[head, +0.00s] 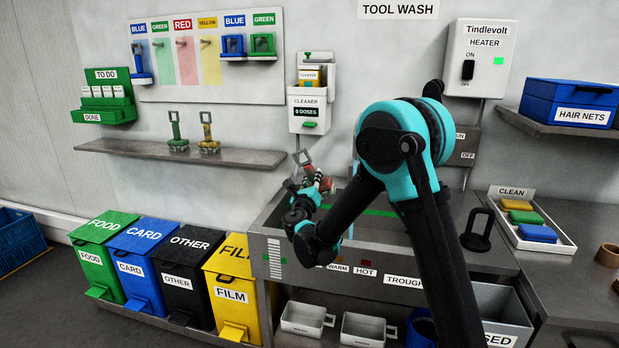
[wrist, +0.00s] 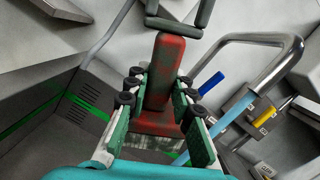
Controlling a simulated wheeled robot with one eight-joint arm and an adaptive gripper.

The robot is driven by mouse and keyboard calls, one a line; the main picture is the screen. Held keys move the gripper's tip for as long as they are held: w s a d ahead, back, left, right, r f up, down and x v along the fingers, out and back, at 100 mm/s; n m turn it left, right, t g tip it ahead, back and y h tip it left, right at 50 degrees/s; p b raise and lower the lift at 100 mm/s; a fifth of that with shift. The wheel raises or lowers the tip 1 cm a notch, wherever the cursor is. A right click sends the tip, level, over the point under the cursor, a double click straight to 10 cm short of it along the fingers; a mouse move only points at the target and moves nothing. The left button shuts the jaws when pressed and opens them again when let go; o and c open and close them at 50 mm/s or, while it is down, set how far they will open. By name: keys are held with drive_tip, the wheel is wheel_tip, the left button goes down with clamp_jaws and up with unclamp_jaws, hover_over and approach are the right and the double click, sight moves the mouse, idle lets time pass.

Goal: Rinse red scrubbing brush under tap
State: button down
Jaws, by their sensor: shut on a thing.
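My gripper (wrist: 155,92) is shut on the red scrubbing brush (wrist: 165,72), one finger on each side. The brush has a grey loop on top and dark patches on its red body. In the head view the brush (head: 326,186) is partly hidden by my gripper (head: 316,183), above the left part of the trough (head: 262,238). The chrome tap (wrist: 268,40) arches to the right of the brush in the wrist view. A pale blue stream (wrist: 232,109) runs from its spout down past my right finger. I cannot tell whether it touches the brush.
Blue (wrist: 210,84) and yellow (wrist: 277,112) levers sit by the tap. The cleaner dispenser (head: 309,101) hangs on the wall behind the trough. Green and yellow brushes stand on a shelf (head: 180,151) at left. A clean tray (head: 533,219) lies at right. My arm hides much of the trough.

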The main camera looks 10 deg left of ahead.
drive_tip(key=w+d+f, duration=0.1)
drive_tip(key=w+d, duration=0.1)
drive_tip(key=d, duration=0.3)
drive_tip(key=w+d+f, duration=0.1)
drive_tip(key=w+d, duration=0.1)
drive_tip(key=d, duration=0.4)
drive_tip(key=shift+d+f, duration=0.2)
drive_tip(key=shift+f, duration=0.05)
drive_tip(key=shift+w, duration=0.1)
idle(0.4)
drive_tip(key=shift+d, duration=0.15)
drive_tip(key=shift+s+d, duration=0.25)
drive_tip(key=shift+d, duration=0.15)
drive_tip(key=shift+a, duration=0.15)
idle(0.4)
drive_tip(key=shift+w+a, duration=0.25)
drive_tip(key=shift+a, duration=0.15)
drive_tip(key=shift+d, duration=0.15)
drive_tip(key=shift+s+d, duration=0.25)
drive_tip(key=shift+d, duration=0.15)
